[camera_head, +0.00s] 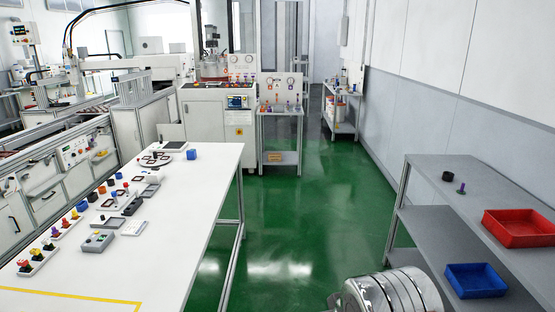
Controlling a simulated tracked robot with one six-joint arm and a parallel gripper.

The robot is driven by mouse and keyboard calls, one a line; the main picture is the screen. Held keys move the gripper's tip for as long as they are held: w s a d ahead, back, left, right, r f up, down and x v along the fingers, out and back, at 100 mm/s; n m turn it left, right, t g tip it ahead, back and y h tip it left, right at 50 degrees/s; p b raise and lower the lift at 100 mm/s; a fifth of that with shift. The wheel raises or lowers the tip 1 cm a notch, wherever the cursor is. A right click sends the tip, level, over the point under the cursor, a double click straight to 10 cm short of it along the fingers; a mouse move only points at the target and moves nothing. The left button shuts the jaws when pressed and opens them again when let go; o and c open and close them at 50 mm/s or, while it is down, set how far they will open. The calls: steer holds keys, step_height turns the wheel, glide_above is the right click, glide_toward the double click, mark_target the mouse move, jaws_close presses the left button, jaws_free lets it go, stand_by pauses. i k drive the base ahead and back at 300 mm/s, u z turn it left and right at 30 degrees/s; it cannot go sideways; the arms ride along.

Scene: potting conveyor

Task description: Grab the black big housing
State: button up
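Several small parts lie on the long white table (190,220) at the left. Dark housing-like pieces among them are a flat dark grey piece (132,206), another dark grey piece (149,192) behind it, and a flat black-topped unit (173,145) near the far end. A small black round piece (448,176) sits on the grey shelf at the right. I cannot tell which of these is the black big housing. A part of my arm shows at the bottom edge, but my gripper is not in view.
The grey shelf (445,215) at the right holds a red tray (520,228), a blue tray (475,280) and a small purple part (461,188). A grey box with buttons (97,241) is on the white table. The green floor (300,215) between table and shelf is clear.

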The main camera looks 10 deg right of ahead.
mark_target(447, 176)
steer(key=z, duration=0.2)
steer(key=i, duration=1.45)
steer(key=z, duration=0.4)
steer(key=i, duration=0.75)
steer(key=z, duration=0.7)
steer(key=i, duration=1.45)
steer(key=z, duration=0.4)
